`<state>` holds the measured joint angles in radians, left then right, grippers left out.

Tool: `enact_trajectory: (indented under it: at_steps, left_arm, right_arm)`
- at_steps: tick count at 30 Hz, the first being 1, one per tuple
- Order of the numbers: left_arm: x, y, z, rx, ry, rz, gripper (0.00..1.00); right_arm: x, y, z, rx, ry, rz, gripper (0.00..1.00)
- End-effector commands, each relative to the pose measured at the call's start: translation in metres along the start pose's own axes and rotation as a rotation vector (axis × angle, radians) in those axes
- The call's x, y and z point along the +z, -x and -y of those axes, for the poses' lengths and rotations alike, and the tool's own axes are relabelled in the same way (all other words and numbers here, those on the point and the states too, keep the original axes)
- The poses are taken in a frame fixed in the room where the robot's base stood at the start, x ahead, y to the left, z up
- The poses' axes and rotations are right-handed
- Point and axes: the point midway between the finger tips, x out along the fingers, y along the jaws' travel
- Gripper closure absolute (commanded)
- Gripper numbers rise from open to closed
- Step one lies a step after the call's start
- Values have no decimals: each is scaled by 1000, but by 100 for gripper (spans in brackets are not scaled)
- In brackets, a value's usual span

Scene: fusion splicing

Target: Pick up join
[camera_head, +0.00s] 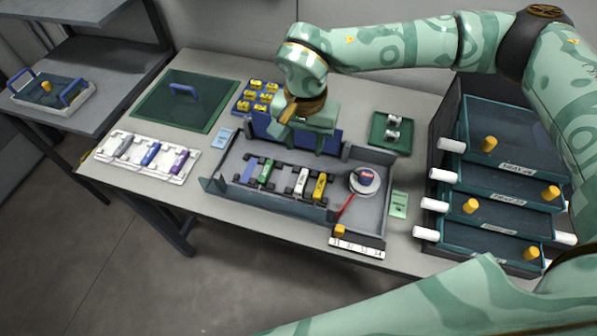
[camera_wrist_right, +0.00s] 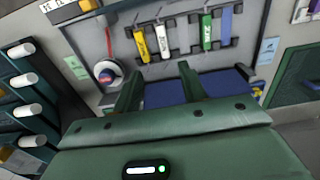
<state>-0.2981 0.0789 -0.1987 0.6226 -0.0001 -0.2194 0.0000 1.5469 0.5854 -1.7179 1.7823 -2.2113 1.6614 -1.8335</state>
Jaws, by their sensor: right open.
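A grey walled work tray (camera_head: 225,185) holds a row of small bars on black holders. They are a blue bar (camera_head: 247,170), a green bar (camera_head: 267,172), a white bar (camera_head: 301,182) and a yellow bar (camera_head: 319,188). I cannot tell which thing is the join. My right gripper (camera_head: 310,142) hangs over the tray's back side, behind the bars. In the right wrist view its two fingers (camera_wrist_right: 160,92) are apart with nothing between them. The yellow bar (camera_wrist_right: 142,42) and white bar (camera_wrist_right: 163,40) lie beyond the fingertips. My left gripper is not in view.
A round white dish (camera_head: 364,188) with a red-and-blue item stands at the tray's right. Stacked drawers (camera_head: 500,185) rise on the right.

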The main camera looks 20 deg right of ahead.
Motion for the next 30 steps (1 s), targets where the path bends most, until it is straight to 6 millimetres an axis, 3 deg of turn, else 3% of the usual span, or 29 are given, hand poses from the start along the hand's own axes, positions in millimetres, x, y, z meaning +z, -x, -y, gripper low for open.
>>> enact_trajectory:
  at_steps: [3,9,17,25,30]
  left_arm:
    - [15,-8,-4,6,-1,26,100]
    - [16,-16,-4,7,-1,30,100]
    - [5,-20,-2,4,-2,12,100]
    - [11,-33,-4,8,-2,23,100]
    - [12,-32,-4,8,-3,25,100]
  right_arm:
    - [1,-36,0,4,-2,7,58]
    - [0,-75,0,1,-2,4,58]
    - [0,-93,2,0,-2,2,58]
    - [0,-136,6,1,-2,4,58]
    - [0,-137,6,-1,-2,1,58]
